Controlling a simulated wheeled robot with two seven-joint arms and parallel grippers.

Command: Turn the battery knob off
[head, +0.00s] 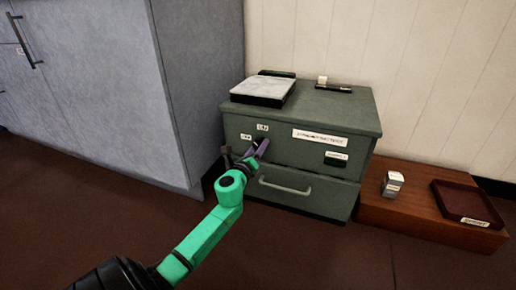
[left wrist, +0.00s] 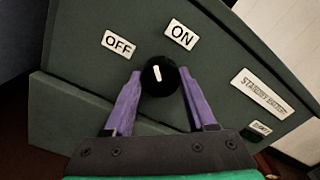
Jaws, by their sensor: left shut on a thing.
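The round black battery knob (left wrist: 160,77) sits on the front of the grey-green cabinet (head: 290,162). Its short white mark leans slightly left of straight up in the left wrist view. The OFF label (left wrist: 118,45) is to the knob's upper left and the ON label (left wrist: 180,37) is to its upper right. My left gripper (head: 259,149) is at the cabinet's upper front. In the left wrist view its purple fingers (left wrist: 158,84) are shut on the knob, one on each side. In the head view the gripper mostly hides the knob. My right gripper is not in view.
A drawer handle (head: 285,187) sticks out below the gripper. A grey-topped box (head: 263,89) lies on the cabinet. A low wooden platform (head: 415,215) at right holds a small box (head: 392,183) and a dark red tray (head: 466,201). A tall grey cupboard (head: 130,85) stands left.

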